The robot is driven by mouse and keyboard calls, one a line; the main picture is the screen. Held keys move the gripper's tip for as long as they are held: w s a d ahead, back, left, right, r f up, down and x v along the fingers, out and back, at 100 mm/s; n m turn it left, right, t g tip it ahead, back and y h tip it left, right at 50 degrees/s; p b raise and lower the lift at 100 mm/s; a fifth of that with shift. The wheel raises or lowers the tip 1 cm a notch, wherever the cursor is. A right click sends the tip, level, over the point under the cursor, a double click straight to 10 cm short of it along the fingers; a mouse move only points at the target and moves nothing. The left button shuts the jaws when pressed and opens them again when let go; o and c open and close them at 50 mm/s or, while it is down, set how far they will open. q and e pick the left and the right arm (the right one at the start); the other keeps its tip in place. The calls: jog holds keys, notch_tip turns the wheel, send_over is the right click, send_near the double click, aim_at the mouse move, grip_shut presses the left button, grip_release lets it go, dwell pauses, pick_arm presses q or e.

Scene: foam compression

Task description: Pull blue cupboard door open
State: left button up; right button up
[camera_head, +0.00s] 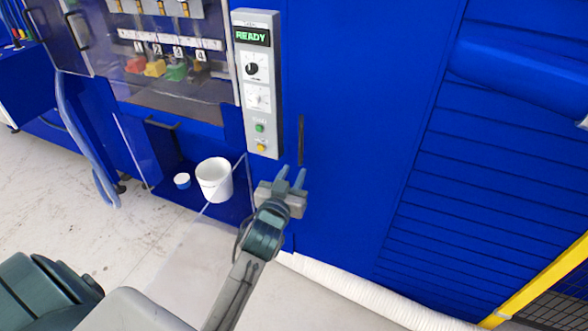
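The blue cupboard door (360,130) is a tall, flat blue panel right of the grey control panel, and it looks shut. A dark, narrow vertical handle (301,140) sits near its left edge. My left gripper (291,174) is just below the handle in the picture, its two fingers pointing up towards it. The fingers are apart, with nothing visible between them. The right fingertip appears close to the handle's lower end; I cannot tell whether they touch. My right gripper is not in view.
The grey control panel (258,85) with a READY display stands left of the handle. A white bucket (214,180) and small blue-white tub (182,181) are left of my gripper. A white hose (350,290) lies along the base. A yellow rail (540,278) is at right.

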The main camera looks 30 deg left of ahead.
pick_arm(q)
jog(key=shift+s+d, duration=0.25)
jog(key=shift+s, duration=0.75)
